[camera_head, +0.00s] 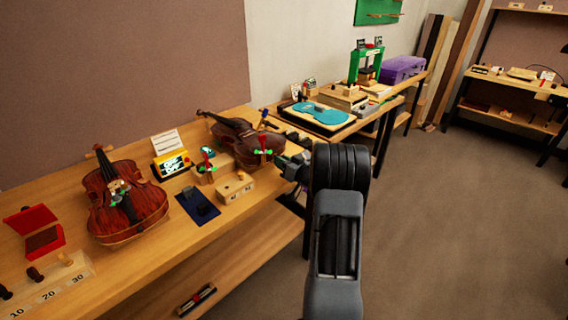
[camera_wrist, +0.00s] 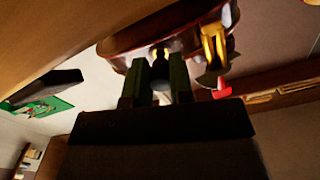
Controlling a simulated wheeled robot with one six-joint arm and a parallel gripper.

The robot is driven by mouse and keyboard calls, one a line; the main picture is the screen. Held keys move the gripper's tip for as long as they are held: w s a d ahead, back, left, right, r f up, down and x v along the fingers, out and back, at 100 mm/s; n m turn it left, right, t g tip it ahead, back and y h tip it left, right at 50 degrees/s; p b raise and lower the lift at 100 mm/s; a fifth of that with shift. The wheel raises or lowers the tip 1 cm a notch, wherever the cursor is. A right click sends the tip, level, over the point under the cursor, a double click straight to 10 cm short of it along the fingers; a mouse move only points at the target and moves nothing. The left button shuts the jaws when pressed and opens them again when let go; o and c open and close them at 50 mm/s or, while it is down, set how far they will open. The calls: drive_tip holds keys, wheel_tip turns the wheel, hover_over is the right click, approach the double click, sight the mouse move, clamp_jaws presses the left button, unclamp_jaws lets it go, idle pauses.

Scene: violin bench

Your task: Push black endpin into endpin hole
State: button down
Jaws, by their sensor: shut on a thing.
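A dark brown violin (camera_head: 228,130) lies on the bench with its lower end towards my gripper (camera_head: 287,167). In the wrist view its red-brown edge (camera_wrist: 122,41) spans the top, just beyond my fingertips. My gripper (camera_wrist: 160,66) is shut on a small dark piece, seemingly the black endpin (camera_wrist: 160,69), held between the two green-black fingers. Its tip points at the violin's end. A small yellowish spot shows at the tip. The endpin hole is hidden, and I cannot tell whether the pin touches or enters it.
A gold metal part (camera_wrist: 213,42) and a red piece (camera_wrist: 221,89) sit right of my fingers. A wooden block (camera_head: 235,189), a dark blue mat (camera_head: 199,207) and a yellow device (camera_head: 171,164) lie nearby. The floor at right is clear.

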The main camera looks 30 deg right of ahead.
drive_tip(key=shift+w+a, duration=0.15)
drive_tip(key=shift+w, duration=0.75)
drive_tip(key=c, duration=0.9)
unclamp_jaws()
drive_tip(key=s, duration=0.4)
drive_tip(key=s+d, duration=0.1)
drive_tip(key=s, duration=0.4)
drive_tip(key=s+d, duration=0.1)
drive_tip(key=s, duration=0.3)
drive_tip(key=shift+s+d+b, duration=0.2)
drive_tip(key=shift+s+b, duration=0.05)
drive_tip(key=shift+b, duration=0.15)
